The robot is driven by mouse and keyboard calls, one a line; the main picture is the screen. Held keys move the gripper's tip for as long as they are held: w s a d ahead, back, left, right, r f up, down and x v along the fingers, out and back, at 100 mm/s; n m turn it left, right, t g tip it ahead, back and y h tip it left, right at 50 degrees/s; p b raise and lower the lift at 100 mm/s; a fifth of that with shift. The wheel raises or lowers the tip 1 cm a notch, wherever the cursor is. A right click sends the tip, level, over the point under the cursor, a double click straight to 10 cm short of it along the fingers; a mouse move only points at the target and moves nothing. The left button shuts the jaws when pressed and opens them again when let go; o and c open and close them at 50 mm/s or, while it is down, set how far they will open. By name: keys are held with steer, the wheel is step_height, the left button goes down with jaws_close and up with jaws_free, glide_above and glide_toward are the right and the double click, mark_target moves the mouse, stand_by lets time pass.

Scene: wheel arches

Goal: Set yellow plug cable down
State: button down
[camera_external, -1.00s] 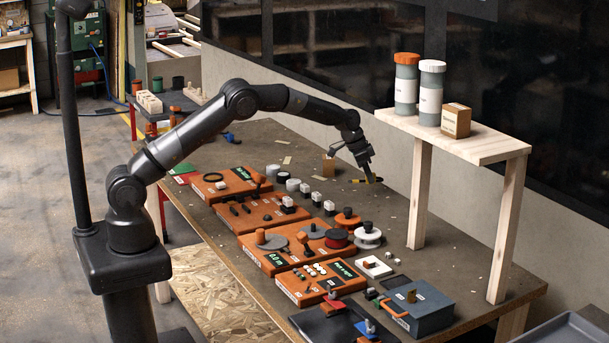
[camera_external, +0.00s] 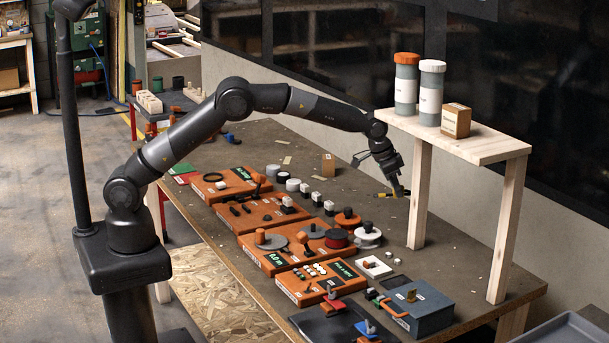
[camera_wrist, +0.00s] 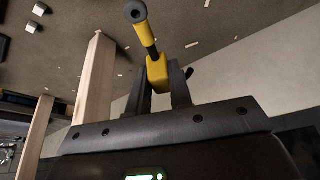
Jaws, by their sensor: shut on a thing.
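My gripper (camera_external: 397,192) is over the far side of the workbench, beside the near-left leg of the wooden shelf. In the wrist view my gripper (camera_wrist: 160,88) is shut on the yellow plug cable (camera_wrist: 156,70). The plug has a yellow body and a black round end pointing away from the jaws.
The wooden shelf (camera_external: 478,148) carries two capped bottles and a small box, with its legs (camera_external: 419,195) close to my gripper. Orange panels (camera_external: 262,210) with knobs and plugs line the bench. Bench top (camera_external: 385,222) near the gripper is mostly clear.

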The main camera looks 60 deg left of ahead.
steer(key=shift+w+d+f, duration=0.2)
steer(key=shift+d+f, duration=0.1)
steer(key=shift+d, duration=0.2)
glide_above(406, 216)
steer(key=s, duration=0.2)
step_height(406, 216, down, 6)
steer(key=shift+w+a+f, duration=0.1)
steer(key=shift+w+f, duration=0.05)
steer(key=shift+f, duration=2.05)
steer(key=shift+f, duration=0.15)
steer(key=c, duration=1.3)
jaws_free()
